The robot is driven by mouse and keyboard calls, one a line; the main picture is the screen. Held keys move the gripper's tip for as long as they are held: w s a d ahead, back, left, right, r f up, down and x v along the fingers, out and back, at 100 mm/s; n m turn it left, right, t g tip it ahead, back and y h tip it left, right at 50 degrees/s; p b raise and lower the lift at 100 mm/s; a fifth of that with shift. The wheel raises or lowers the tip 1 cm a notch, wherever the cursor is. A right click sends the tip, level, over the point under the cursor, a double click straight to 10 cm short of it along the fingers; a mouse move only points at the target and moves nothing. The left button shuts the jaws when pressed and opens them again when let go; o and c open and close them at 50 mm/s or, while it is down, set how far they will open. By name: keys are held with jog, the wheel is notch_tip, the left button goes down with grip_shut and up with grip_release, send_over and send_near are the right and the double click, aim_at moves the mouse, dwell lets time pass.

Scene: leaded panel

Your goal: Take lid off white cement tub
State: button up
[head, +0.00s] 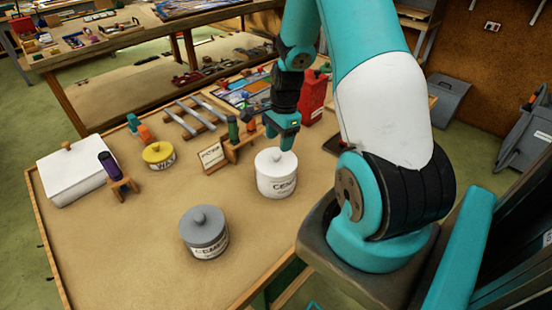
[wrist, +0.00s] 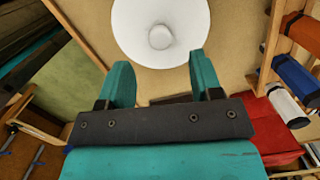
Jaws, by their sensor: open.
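The white cement tub (head: 277,184) stands upright on the table, with a label on its side. Its white lid (head: 276,160) is on it, with a round knob on top. In the wrist view the lid (wrist: 180,45) is seen from above, its knob (wrist: 161,37) beyond the fingertips. My gripper (head: 284,143) is just above and behind the tub in the head view. In the wrist view my gripper (wrist: 158,70) has its two teal fingers apart and nothing between them. The fingertips overlap the lid's near edge in that view; I cannot tell whether they touch it.
A grey cement tub (head: 205,235) stands at the front left of the white one. A wooden tool rack (head: 230,150) is close behind it, with a red container (head: 313,97) farther back. A yellow-lidded tub (head: 158,155) and white box (head: 72,173) stand left. The front left table is clear.

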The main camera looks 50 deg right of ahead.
aim_at(276, 154)
jog(key=shift+w+a+f+p, duration=0.15)
jog(key=shift+f+p, duration=0.3)
jog(key=shift+f, duration=0.5)
jog(key=shift+s+a+f+p, duration=0.15)
jog(key=shift+f+p, duration=0.25)
jog(key=shift+f, duration=0.6)
jog(key=shift+w+a+f+p, duration=0.2)
jog(key=shift+f+p, duration=0.25)
jog(key=shift+f, duration=0.5)
jog(key=c, duration=1)
